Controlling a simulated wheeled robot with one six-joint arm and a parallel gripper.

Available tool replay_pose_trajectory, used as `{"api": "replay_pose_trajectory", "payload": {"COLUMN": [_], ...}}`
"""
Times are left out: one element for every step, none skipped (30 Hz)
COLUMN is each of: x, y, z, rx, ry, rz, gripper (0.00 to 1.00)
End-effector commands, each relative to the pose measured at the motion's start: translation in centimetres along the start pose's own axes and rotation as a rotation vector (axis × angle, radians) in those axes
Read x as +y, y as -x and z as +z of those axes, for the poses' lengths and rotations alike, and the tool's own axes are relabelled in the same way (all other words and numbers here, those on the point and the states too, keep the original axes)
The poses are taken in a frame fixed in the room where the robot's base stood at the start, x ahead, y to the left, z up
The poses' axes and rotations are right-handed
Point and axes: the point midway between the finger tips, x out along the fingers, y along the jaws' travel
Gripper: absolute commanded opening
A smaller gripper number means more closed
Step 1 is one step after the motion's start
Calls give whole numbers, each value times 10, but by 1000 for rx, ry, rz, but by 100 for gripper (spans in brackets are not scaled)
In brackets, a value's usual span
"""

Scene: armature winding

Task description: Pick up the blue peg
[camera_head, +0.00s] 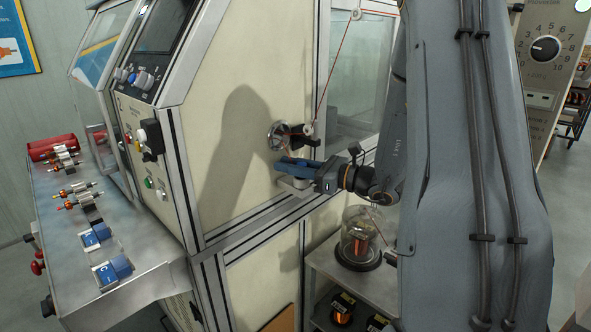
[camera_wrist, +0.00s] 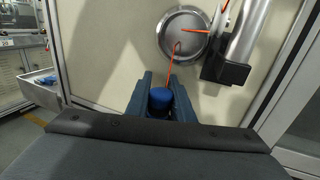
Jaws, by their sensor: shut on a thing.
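My gripper (camera_head: 297,166) is in front of the cream machine panel, just below a round metal fitting. In the wrist view, the two dark blue fingers of my gripper (camera_wrist: 162,84) are shut on the blue peg (camera_wrist: 160,99), whose rounded blue top shows between them. In the head view the peg cannot be told apart from the blue fingers. A thin orange wire runs up from near the peg to the round metal fitting (camera_wrist: 184,33).
A black block (camera_wrist: 226,69) beside a metal cylinder stands out close to the right of the fitting. A ledge (camera_head: 135,292) at left bears blue blocks and several armatures. A glass dome (camera_head: 358,236) stands on a shelf below my gripper. A red wire (camera_head: 331,68) runs overhead.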

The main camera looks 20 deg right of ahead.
Motion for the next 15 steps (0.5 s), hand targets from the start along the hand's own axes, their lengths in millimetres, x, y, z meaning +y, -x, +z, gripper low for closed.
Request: {"api": "replay_pose_trajectory", "payload": {"x": [0, 0, 0, 0, 0, 0, 0, -1, 0, 0, 0, -1, -1, 0, 0], "y": [0, 0, 0, 0, 0, 0, 0, 0, 0, 0, 0, 0, 0, 0, 0], "z": [1, 1, 2, 3, 5, 7, 9, 11, 14, 17, 20, 24, 27, 31, 35], "rx": [0, 0, 0, 0, 0, 0, -1, -1, -1, -1, -1, -2, -2, -2, -2], "ry": [1, 1, 2, 2, 2, 3, 3, 3, 3, 4, 5, 4, 5, 5, 4], "rz": [0, 0, 0, 0, 0, 0, 0, 0, 0, -1, -1, -1, -1, 0, -1], "gripper": [0, 0, 0, 0, 0, 0, 0, 0, 0, 0, 0, 0, 0, 0, 0]}}
